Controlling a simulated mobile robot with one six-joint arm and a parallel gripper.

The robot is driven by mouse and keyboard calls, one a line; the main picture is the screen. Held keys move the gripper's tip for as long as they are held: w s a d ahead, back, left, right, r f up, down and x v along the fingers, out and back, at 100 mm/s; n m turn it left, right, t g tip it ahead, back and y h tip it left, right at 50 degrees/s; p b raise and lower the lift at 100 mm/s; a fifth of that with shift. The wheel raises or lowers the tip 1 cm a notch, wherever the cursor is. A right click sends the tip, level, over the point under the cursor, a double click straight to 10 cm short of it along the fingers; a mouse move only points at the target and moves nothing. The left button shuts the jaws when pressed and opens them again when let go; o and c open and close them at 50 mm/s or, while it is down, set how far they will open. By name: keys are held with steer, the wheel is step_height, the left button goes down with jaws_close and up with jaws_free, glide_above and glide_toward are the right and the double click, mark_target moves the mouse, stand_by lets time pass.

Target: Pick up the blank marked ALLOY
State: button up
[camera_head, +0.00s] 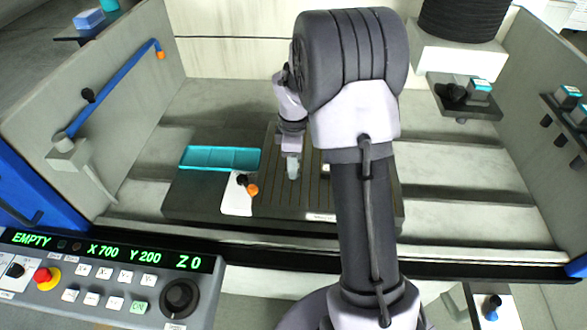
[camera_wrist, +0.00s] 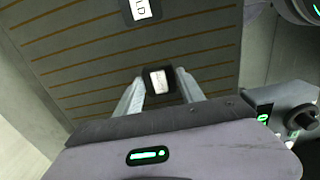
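In the wrist view a small dark blank (camera_wrist: 160,93) with a white label stands between the two fingers of my gripper (camera_wrist: 159,77). The label's print is too small to read, so I cannot tell whether it says ALLOY. The fingers are spread, one on each side of the blank, with a narrow gap seeming to show. A second dark blank (camera_wrist: 128,14), its label ending in "LD", is at the top edge, cut off by the frame. In the head view my gripper (camera_head: 292,168) points down over the slatted board (camera_head: 275,203); my arm hides part of it.
A teal sectioned tray (camera_head: 220,157) lies left of the slats. A white plate (camera_head: 235,207) with an orange-knobbed lever (camera_head: 251,189) sits in front of it. Grey walls flank the bay. A control panel (camera_head: 110,278) reading EMPTY is at front left.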

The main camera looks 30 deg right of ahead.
jaws_close()
steer(key=shift+r, duration=0.1)
